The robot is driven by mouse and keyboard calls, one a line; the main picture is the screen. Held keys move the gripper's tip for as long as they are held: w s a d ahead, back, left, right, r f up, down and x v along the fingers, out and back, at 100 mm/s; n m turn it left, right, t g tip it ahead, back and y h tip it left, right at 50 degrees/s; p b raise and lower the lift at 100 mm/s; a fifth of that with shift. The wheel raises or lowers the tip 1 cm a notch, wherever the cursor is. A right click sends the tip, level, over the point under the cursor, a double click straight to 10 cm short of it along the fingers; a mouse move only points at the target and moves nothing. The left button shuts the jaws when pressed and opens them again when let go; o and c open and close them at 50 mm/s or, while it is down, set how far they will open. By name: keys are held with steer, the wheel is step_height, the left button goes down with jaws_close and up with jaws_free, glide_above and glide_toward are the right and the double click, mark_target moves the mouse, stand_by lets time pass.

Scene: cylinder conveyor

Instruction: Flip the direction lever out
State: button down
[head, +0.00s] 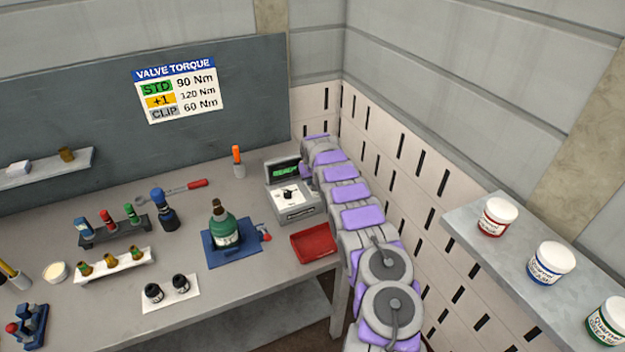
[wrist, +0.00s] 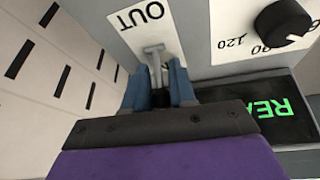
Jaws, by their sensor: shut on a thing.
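The direction lever (wrist: 153,52) is a small light-grey lever on the side of a grey machine, just below a white label reading OUT (wrist: 142,22) in the wrist view. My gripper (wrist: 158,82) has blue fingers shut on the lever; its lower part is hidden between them. In the head view the grey machine (head: 297,213) stands at the bench's right end with a green-lit screen (head: 284,169) and a black dial (head: 288,194). The screen (wrist: 277,112) and dial (wrist: 287,24) also show in the wrist view. The lever and my fingers are hidden in the head view.
A red tray (head: 315,245) sits in front of the machine. A green bottle (head: 223,225) stands on a blue base to its left. A slotted wall (head: 400,150) runs close along my arm's right. White jars (head: 497,216) stand on a right-hand shelf.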

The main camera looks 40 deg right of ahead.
steer(key=shift+s+r+t+h+p, duration=0.35)
steer(key=shift+t+p, duration=0.55)
steer(key=shift+p, duration=1.05)
steer(key=shift+s+p, duration=0.15)
steer(key=shift+p, duration=0.65)
steer(key=t+p, duration=0.1)
steer(key=p, duration=0.2)
steer(key=t+p, duration=0.1)
steer(key=p, duration=0.3)
steer(key=shift+s+a+r+h, duration=0.1)
steer(key=shift+s+h, duration=0.15)
steer(key=shift+s, duration=0.15)
steer(key=t+p, duration=0.1)
steer(key=p, duration=0.1)
steer(key=t+p, duration=0.1)
steer(key=p, duration=0.1)
steer(key=shift+s+a+m+h, duration=0.1)
steer(key=shift+s+m+h, duration=0.1)
steer(key=shift+m+h, duration=0.1)
steer(key=shift+s+a+f+t, duration=0.2)
steer(key=shift+f+t, duration=0.25)
steer(key=shift+t, duration=0.25)
steer(key=shift+s+f+t+h+b, duration=0.15)
steer(key=shift+t+h+b, duration=0.25)
steer(key=shift+t+b, duration=0.5)
steer(key=shift+s, duration=0.15)
steer(key=c, duration=1.1)
jaws_free()
steer(key=shift+d, duration=0.1)
steer(key=shift+o, duration=0.2)
